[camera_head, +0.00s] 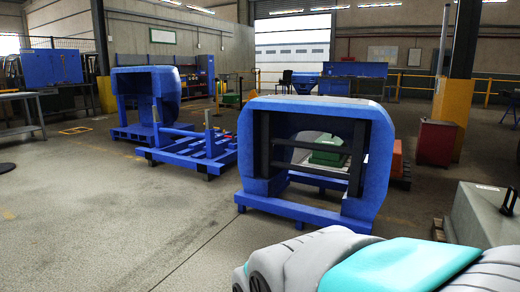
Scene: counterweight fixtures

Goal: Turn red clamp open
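No red clamp can be made out for certain. A large blue counterweight fixture (375,165) with a dark inner frame stands right of centre, close to me. A second blue fixture (168,88) stands behind the wheeled frame at the left. My gripper is not in view. A white and teal part of my own body fills the lower right.
A grey block (485,215) with a black handle is at the right edge. A red cabinet (436,143) stands beside a pillar with a yellow base (452,105). A workbench (22,97) is at the far left. The concrete floor at the left front is clear.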

